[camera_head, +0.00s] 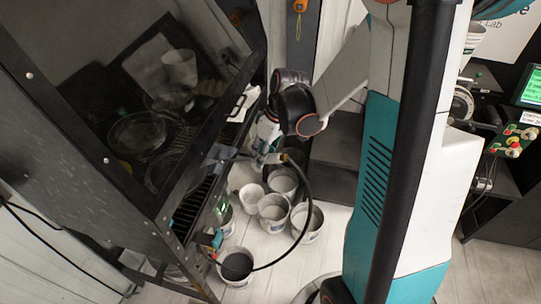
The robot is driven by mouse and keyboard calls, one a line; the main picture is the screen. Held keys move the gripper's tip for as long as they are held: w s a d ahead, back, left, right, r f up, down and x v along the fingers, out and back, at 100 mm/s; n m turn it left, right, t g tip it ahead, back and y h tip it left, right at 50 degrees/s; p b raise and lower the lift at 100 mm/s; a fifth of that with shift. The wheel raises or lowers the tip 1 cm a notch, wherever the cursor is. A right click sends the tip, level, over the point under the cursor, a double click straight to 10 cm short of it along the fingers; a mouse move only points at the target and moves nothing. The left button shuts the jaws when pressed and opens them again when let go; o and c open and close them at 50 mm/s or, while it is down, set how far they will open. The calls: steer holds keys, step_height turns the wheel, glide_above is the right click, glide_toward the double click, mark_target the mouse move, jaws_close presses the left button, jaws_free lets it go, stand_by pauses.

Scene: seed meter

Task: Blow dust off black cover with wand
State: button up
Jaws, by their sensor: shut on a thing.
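The black cover (62,65) is the large dark, glossy panel on the tilted-looking machine at the left. Dishes and cups show through it or as reflections; I cannot tell which. My gripper (264,150) is at the machine's right side, shut on the wand (274,158). The fingertips are small and partly hidden. The wand points left toward the machine's edge, and its tip is hard to make out. A black hose (309,198) runs from the wand's brass-coloured fitting, loops down and ends near the machine's lower right side. Dust on the cover cannot be made out clearly.
Several white buckets (273,213) stand on the floor below my gripper, one with dark contents (236,266). A dark shelf unit (335,165) stands behind them. A control panel with coloured buttons (514,145) is at the right. An orange handheld device (299,6) hangs at the top.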

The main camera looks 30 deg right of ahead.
steer(key=w+a+f+b, duration=0.1)
steer(key=w+a+f, duration=0.1)
steer(key=w, duration=0.1)
steer(key=w+a+f+b, duration=0.2)
steer(key=w+f, duration=0.1)
steer(key=w+a+f+b, duration=0.2)
steer(key=w, duration=0.2)
steer(key=shift+w+f, duration=0.1)
steer(key=shift+f, duration=0.15)
steer(key=shift+w+a+f+b, duration=0.25)
steer(key=shift+w+a+b, duration=0.1)
steer(key=shift+w, duration=0.1)
steer(key=shift+w+a+f+b, duration=0.2)
steer(key=shift+w+f+b, duration=0.05)
steer(key=shift+w+b, duration=0.15)
steer(key=s+d+r+p, duration=0.1)
steer(key=s+d+r, duration=0.1)
steer(key=s, duration=0.2)
steer(key=s+d+r+p, duration=0.1)
steer(key=s+d+r, duration=0.1)
steer(key=s+r, duration=0.1)
steer(key=s+d+r+p, duration=0.2)
steer(key=s+d+r, duration=0.1)
steer(key=s, duration=0.1)
steer(key=shift+s+r, duration=0.25)
steer(key=shift+s, duration=0.15)
stand_by(0.5)
stand_by(1.0)
